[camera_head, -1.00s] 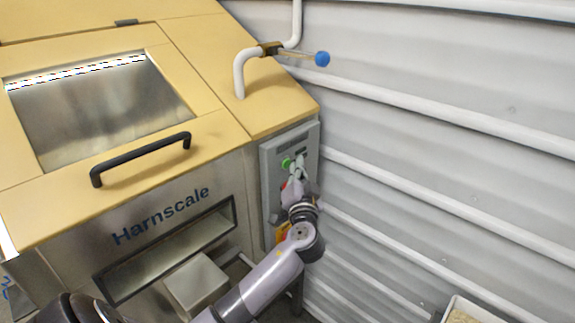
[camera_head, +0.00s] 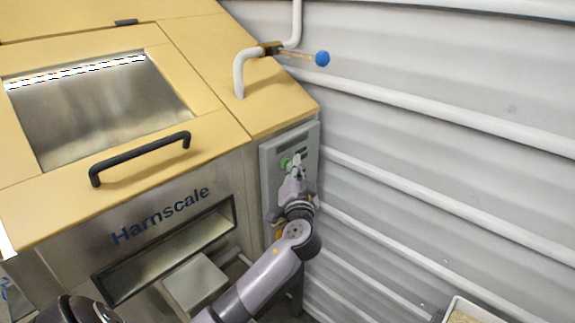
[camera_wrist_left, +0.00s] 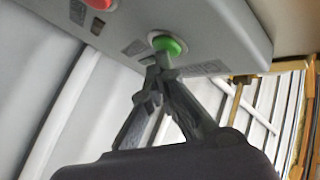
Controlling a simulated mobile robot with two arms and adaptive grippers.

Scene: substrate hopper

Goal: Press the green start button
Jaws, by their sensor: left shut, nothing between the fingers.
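The green start button (camera_head: 285,163) is on the grey control box (camera_head: 271,176) on the hopper's right front. In the left wrist view the green button (camera_wrist_left: 169,44) sits just above and behind my fingertips. My left gripper (camera_head: 297,160) is shut and empty, its tips at the box face beside the button. In the wrist view its fingertips (camera_wrist_left: 160,62) meet at a point just below the button; I cannot tell whether they touch it. A red button (camera_wrist_left: 100,3) shows on the same box in the wrist view. My right gripper is not seen.
The hopper has a yellow lid with a black handle (camera_head: 140,158) and a label reading Harnscale. A white pipe with a blue-knobbed lever (camera_head: 322,58) is above the box. A corrugated wall (camera_head: 450,150) stands close on the right. A bin (camera_head: 478,311) is at lower right.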

